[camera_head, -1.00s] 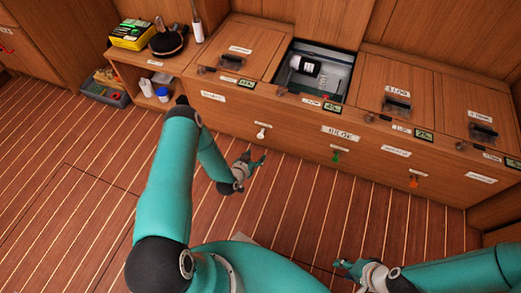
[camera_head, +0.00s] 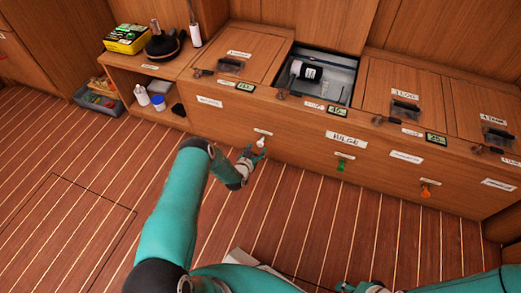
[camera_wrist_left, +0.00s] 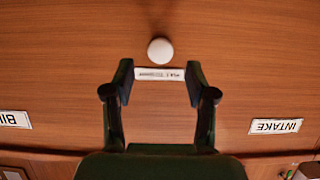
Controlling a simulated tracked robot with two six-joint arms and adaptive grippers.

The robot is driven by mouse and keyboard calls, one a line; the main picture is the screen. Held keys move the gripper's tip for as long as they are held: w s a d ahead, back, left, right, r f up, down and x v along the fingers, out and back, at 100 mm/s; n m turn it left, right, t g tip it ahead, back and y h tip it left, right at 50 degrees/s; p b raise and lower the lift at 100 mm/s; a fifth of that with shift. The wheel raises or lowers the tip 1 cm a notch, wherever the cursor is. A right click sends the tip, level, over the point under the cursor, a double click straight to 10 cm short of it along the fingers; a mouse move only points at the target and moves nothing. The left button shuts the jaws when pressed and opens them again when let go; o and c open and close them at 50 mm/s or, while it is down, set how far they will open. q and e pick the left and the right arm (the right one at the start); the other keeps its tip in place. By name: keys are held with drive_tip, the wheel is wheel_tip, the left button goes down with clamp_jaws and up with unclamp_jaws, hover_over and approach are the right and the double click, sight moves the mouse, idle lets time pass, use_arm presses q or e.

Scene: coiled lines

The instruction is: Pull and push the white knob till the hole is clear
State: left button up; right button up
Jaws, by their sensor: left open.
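The white knob (camera_head: 261,142) sticks out from the front of the wooden locker, below a small white label (camera_head: 263,131). In the left wrist view the knob (camera_wrist_left: 160,50) is a round white end just beyond the fingertips, roughly centred between them. My left gripper (camera_head: 253,154) is open and empty, close in front of the knob; no contact shows. Its two dark fingers also show in the wrist view (camera_wrist_left: 158,78). My right gripper (camera_head: 365,288) is only partly in view at the bottom edge. I cannot pick out the hole.
An open bay (camera_head: 342,75) in the locker top holds a black-and-white cylinder (camera_head: 306,71). Green (camera_head: 341,163) and orange (camera_head: 425,190) pulls hang to the right. A shelf (camera_head: 150,73) with bottles stands at left.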

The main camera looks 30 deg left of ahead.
sight(260, 145)
use_arm(q)
drive_tip(key=b+x, duration=0.1)
drive_tip(key=x, duration=0.3)
drive_tip(key=shift+f+b, duration=0.1)
drive_tip(key=shift+b, duration=0.25)
drive_tip(key=shift+w+a, duration=0.15)
drive_tip(key=shift+w, duration=0.15)
clamp_jaws()
